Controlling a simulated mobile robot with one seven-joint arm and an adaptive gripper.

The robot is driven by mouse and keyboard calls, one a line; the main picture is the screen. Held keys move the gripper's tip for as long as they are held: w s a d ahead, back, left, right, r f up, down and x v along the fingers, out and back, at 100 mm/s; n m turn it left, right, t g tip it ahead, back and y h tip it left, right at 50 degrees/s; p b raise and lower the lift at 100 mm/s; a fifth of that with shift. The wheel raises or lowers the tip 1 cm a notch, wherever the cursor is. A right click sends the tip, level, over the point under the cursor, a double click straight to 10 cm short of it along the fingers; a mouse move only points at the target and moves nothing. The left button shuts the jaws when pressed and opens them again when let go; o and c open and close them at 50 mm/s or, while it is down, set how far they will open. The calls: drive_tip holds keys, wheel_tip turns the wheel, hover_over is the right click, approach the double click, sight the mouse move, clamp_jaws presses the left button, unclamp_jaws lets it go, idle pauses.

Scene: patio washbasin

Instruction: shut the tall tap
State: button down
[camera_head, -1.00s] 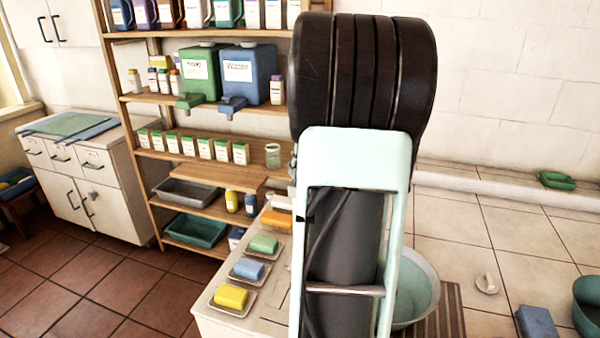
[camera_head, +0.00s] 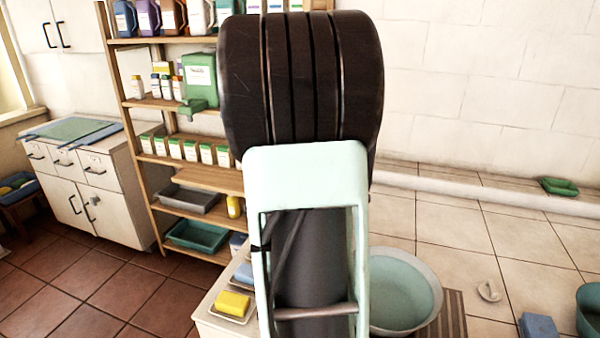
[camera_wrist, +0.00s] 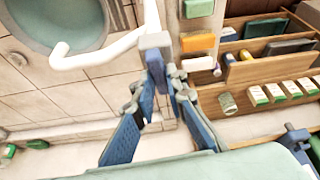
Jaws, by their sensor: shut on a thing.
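The tall tap (camera_wrist: 100,57) shows in the wrist view as a white pipe with its curved spout end over the edge of a basin. A small grey block (camera_wrist: 154,40), seemingly the tap's handle, is at the tips of my gripper (camera_wrist: 165,72). My gripper's blue fingers are close together and shut on it; the exact contact is partly hidden by the fingers. In the head view my arm covers the gripper and the tap. The white-rimmed basin (camera_head: 437,292) with a pale teal inside stands just right of my arm.
A yellow soap bar (camera_head: 232,304) lies on a dish left of my arm. A wooden shelf (camera_head: 180,100) with bottles and boxes stands behind to the left. A blue block (camera_head: 538,326) and a teal bowl (camera_head: 590,308) are at the right. The tiled surface between is mostly clear.

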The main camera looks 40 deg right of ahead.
drive_tip(key=shift+m, duration=0.6)
drive_tip(key=c, duration=1.9)
unclamp_jaws()
drive_tip(key=shift+c, duration=0.2)
drive_tip(key=v, duration=1.2)
drive_tip(key=shift+w+a, duration=0.25)
